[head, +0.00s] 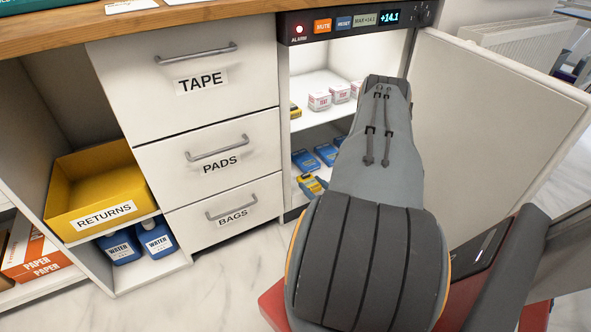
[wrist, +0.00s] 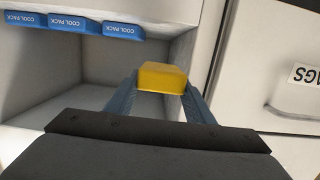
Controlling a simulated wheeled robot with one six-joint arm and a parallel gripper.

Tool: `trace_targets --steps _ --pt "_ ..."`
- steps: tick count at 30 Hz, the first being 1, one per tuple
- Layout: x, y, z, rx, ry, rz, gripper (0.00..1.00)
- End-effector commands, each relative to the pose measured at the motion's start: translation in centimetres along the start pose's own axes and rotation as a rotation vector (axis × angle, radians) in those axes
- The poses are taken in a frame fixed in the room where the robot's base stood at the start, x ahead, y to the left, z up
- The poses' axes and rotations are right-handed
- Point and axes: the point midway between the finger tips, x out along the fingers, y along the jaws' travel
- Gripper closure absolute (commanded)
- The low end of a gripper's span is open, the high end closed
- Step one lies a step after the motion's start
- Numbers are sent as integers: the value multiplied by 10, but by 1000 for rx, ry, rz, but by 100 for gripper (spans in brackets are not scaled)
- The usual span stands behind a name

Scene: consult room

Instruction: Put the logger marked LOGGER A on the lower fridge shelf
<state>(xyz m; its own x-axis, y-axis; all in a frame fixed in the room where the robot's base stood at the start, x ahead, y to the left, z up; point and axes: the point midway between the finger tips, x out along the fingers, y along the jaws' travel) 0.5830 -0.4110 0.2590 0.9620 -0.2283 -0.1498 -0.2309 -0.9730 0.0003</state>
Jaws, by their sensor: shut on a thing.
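My gripper (wrist: 163,88) is shut on a yellow block-shaped logger (wrist: 162,76) in the wrist view, one finger on each side. Its marking cannot be read. A yellow device with a grey face (head: 309,185) shows low in the open fridge in the head view, just left of my arm. It looks like the held logger, but my arm hides the gripper there. I cannot tell whether the logger touches the shelf.
The upper fridge shelf (head: 318,117) holds white boxes (head: 320,101) and another yellow item (head: 295,110). The fridge door (head: 490,130) stands open at right. The drawer marked BAGS (wrist: 285,80) is close beside the gripper. A yellow RETURNS tray (head: 75,190) stands at left.

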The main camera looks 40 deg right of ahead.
Motion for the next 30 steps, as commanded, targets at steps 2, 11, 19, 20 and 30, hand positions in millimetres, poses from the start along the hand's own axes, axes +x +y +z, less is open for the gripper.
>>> trace_targets --steps 2,11,19,20,30 --pt "23 -1 -2 -4 3 -4 82" --pt "95 0 -13 -2 4 -2 82" --pt "151 2 -22 0 3 1 82" --pt "151 2 -16 2 1 3 82" --pt "153 2 11 1 1 3 82"
